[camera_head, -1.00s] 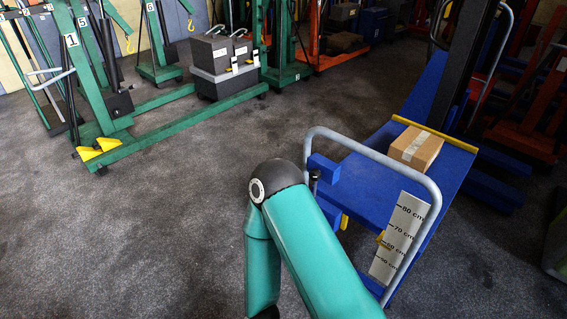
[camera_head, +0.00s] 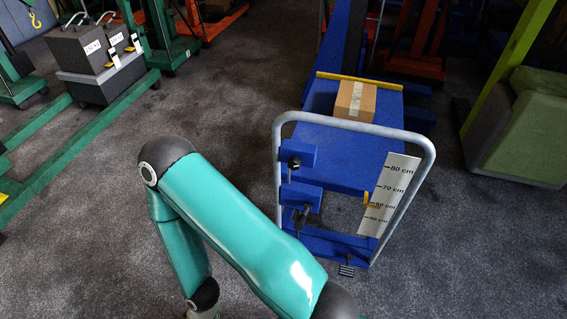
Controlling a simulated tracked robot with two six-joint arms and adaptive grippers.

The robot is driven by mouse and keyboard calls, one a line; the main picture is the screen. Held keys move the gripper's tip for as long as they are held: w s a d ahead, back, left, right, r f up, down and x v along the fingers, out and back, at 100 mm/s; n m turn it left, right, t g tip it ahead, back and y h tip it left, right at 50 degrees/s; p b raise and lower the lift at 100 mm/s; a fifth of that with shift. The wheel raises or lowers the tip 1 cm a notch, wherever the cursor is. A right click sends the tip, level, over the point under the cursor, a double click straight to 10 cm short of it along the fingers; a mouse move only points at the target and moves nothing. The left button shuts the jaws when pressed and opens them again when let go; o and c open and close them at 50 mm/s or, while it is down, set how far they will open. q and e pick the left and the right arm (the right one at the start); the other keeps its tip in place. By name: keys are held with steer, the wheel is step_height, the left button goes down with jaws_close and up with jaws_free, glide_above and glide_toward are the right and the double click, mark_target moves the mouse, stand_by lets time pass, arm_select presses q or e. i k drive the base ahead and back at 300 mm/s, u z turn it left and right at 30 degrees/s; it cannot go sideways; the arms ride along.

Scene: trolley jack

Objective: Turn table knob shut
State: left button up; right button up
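The blue lift table (camera_head: 318,148) stands right of centre, with a grey tube handle frame (camera_head: 279,190) at its near side. A black knob (camera_head: 294,162) sits on a blue block at the left of the frame. A second dark knob or lever (camera_head: 302,214) is on a lower blue block. I cannot tell which is the table knob, or whether either is open or shut. One teal arm of mine bends across the lower middle, left of the table and apart from the knobs in the picture. Neither gripper is in view.
A cardboard box (camera_head: 355,100) rests on the table top. A height scale (camera_head: 391,190) is at the frame's right, and a small pedal (camera_head: 346,270) is below. A green block (camera_head: 525,130) stands at right. Grey floor (camera_head: 90,240) is clear at left.

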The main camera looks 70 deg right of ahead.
mark_target(293, 163)
steer(key=u, duration=1.2)
steer(key=i, duration=0.1)
steer(key=z, duration=2.5)
steer(key=i, duration=0.55)
steer(key=u, duration=0.15)
steer(key=k, duration=0.55)
steer(key=z, duration=0.15)
